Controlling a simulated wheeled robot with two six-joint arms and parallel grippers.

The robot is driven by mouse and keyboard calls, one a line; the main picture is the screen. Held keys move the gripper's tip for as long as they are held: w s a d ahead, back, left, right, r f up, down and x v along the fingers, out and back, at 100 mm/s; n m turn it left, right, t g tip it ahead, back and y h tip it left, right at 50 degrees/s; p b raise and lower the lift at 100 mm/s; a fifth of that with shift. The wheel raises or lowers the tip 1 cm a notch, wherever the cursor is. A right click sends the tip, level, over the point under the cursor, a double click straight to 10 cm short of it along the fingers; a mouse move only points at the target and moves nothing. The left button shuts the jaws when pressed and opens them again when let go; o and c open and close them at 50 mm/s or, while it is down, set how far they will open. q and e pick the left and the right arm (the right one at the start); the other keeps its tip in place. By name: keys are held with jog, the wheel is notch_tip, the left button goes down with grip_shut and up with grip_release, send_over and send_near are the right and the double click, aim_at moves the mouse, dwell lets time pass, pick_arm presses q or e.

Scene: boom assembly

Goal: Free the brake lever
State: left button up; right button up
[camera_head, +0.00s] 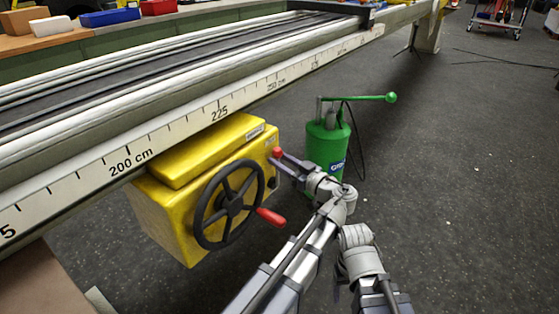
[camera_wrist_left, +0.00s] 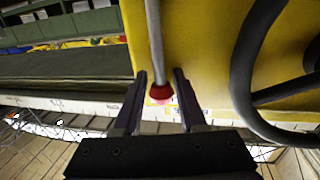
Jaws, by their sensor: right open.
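The brake lever is a thin grey rod (camera_wrist_left: 155,40) with a red knob (camera_wrist_left: 161,92), beside the yellow box (camera_head: 185,195). In the head view its red knob (camera_head: 277,152) shows at the box's right side, and the rod is mostly hidden. My left gripper (camera_head: 283,160) is at the knob. My right gripper (camera_head: 337,285) is low, under my right arm, small and partly hidden. It is open and away from the lever.
A black handwheel (camera_head: 229,205) with a red handle (camera_head: 270,217) is on the box's front, left of my left arm. A green pump (camera_head: 325,148) stands just behind my left gripper. The long scaled boom (camera_head: 190,129) runs above the box.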

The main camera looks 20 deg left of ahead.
pick_arm(q)
grip_shut()
dwell(1.2)
